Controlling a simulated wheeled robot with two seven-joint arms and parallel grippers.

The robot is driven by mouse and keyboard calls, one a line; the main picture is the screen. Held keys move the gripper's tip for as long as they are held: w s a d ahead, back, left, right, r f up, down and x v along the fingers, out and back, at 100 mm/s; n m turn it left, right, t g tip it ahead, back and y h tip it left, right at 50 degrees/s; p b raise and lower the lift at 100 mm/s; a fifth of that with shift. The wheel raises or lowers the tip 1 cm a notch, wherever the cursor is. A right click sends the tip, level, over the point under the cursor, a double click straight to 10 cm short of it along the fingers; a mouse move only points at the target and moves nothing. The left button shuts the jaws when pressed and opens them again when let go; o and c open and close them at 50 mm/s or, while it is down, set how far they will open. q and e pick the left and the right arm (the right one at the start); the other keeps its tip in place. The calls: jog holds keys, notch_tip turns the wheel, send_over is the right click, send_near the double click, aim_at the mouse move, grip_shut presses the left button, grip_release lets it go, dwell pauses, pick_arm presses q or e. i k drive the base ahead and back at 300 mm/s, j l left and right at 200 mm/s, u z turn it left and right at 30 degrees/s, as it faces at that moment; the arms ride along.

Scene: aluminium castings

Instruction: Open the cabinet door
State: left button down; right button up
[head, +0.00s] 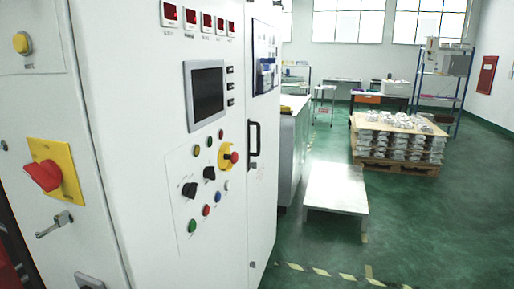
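A large white control cabinet (150,130) fills the left of the head view, close to me. A black vertical bar handle (254,139) is on its narrow right-hand door panel (264,185). That panel looks closed, flush with the front beside it. The left side face carries a red rotary switch (44,175) on a yellow plate and a small metal latch handle (54,224) below it. Neither of my grippers is in view.
The cabinet front has a dark screen (207,92), several buttons and a red emergency stop (229,156). A low pale platform (336,187) stands beyond it. A pallet (397,167) of stacked castings is further right. Green floor (440,235) is clear at the lower right.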

aim_at(262, 18)
jog(key=i+l+u, duration=0.15)
jog(key=u, duration=0.3)
jog(key=i+l+u, duration=0.2)
jog(key=u, duration=0.25)
